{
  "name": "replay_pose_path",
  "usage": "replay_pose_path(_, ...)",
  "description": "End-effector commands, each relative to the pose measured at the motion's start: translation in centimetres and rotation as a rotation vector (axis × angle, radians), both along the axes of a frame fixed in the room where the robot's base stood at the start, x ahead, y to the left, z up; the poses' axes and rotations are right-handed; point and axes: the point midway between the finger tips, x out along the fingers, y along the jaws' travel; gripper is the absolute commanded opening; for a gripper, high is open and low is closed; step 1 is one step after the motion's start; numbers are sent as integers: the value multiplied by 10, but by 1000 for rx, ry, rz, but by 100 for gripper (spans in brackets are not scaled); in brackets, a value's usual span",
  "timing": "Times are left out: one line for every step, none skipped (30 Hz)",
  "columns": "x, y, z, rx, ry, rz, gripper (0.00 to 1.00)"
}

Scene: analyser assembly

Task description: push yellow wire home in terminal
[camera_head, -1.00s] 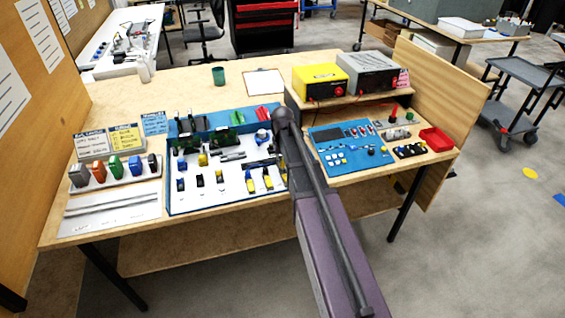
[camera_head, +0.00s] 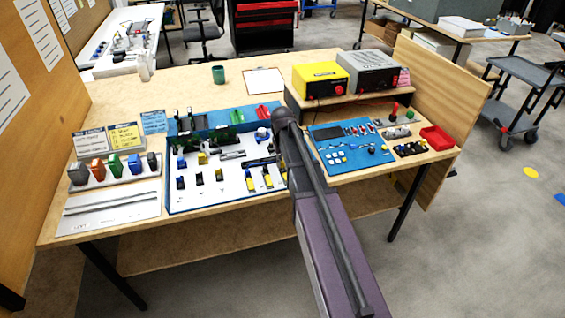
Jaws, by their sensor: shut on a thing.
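My gripper is not visible; my purple and grey arm covers the middle right of the work area. I cannot make out the yellow wire or its terminal at this size. A white parts board with a blue border (camera_head: 215,203) lies left of my arm, holding several small blue, black, yellow and green parts. A blue panel (camera_head: 330,134) with a dark screen and pale buttons lies right of my arm. Part of the area between the board and the panel is hidden behind my arm.
A yellow box (camera_head: 318,82) and a grey box (camera_head: 365,70) stand on a raised shelf at the back right. A red tray (camera_head: 437,138) lies at the right. Bare wood (camera_head: 150,95) is free at the back left.

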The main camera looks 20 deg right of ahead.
Motion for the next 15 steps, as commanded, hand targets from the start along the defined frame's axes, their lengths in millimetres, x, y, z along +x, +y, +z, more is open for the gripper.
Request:
replay_pose_path(0,0,-1,0,0,0,0)
replay_pose_path(0,0,-1,0,0,0,0)
replay_pose_path(0,0,-1,0,0,0,0)
replay_pose_path(0,0,-2,0,0,0,0)
replay_pose_path(0,0,-2,0,0,0,0)
replay_pose_path(0,0,-3,0,0,0,0)
replay_pose_path(0,0,-3,0,0,0,0)
replay_pose_path(0,0,-3,0,0,0,0)
replay_pose_path(0,0,-4,0,0,0,0)
replay_pose_path(0,0,-4,0,0,0,0)
replay_pose_path(0,0,-4,0,0,0,0)
replay_pose_path(0,0,-5,0,0,0,0)
replay_pose_path(0,0,-5,0,0,0,0)
replay_pose_path(0,0,-6,0,0,0,0)
replay_pose_path(0,0,-6,0,0,0,0)
